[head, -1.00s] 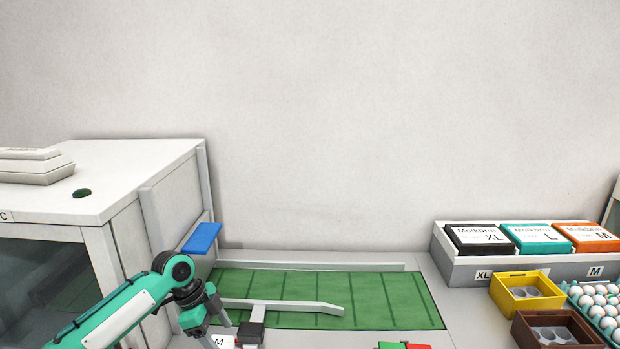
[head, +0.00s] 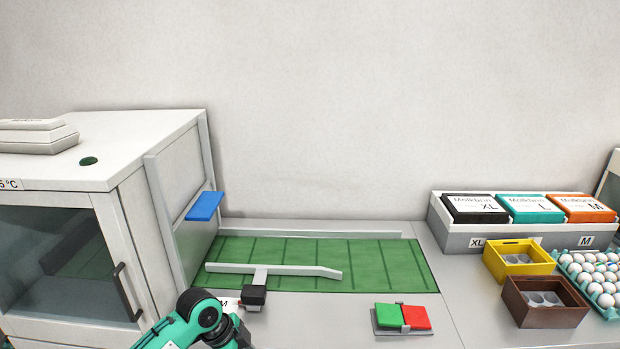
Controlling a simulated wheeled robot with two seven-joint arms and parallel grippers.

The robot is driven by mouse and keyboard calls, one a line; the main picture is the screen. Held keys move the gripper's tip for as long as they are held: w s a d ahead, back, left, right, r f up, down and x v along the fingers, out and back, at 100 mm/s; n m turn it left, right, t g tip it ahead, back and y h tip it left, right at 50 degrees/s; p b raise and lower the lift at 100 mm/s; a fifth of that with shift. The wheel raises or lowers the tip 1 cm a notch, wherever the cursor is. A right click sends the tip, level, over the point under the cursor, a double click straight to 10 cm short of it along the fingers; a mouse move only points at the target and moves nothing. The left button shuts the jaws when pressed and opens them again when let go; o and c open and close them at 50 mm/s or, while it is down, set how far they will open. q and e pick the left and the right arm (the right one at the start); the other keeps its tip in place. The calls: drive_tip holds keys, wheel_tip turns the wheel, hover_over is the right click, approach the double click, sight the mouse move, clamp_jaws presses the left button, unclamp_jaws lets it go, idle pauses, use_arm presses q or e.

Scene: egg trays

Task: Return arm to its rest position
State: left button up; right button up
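My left arm, teal with a black joint, comes in from the bottom left in the head view. Its wrist is at the bottom edge, left of centre, and its gripper fingers are out of the picture. My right arm and gripper are not in the picture. The green belt (head: 370,268) with a grey guide bar (head: 300,270) lies behind the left wrist. A black block (head: 254,295) at the bar's mount stands just behind the wrist. A card marked M (head: 228,302) is partly hidden by the arm.
A white cabinet (head: 130,150) with a glass door and a blue flap (head: 204,206) stands left. A green and red button box (head: 403,318) is at front centre. Right are a carton rack (head: 460,237), yellow box (head: 519,258), brown box (head: 545,304) and egg tray (head: 590,275).

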use_arm(q)
drive_tip(key=s+d+f+n+t, duration=0.1)
drive_tip(key=s+d+f+n, duration=0.1)
drive_tip(key=s+f, duration=0.35)
drive_tip(key=s+a+n+t+y, duration=0.1)
drive_tip(key=s+a+n, duration=0.3)
drive_tip(key=s, duration=0.3)
drive_tip(key=s+a+r+n+y, duration=0.1)
drive_tip(key=s+a+n+y, duration=0.2)
drive_tip(key=s, duration=0.5)
drive_tip(key=s+a+n+t, duration=0.1)
drive_tip(key=s+a+n, duration=0.3)
drive_tip(key=s+n, duration=0.25)
wheel_tip(320, 180, down, 30)
drive_tip(key=m+g, duration=0.1)
drive_tip(key=s+a+f+g, duration=0.1)
drive_tip(key=s+a+f, duration=0.2)
drive_tip(key=s+f, duration=1.7)
drive_tip(key=shift+s, duration=0.15)
drive_tip(key=shift+m, duration=0.25)
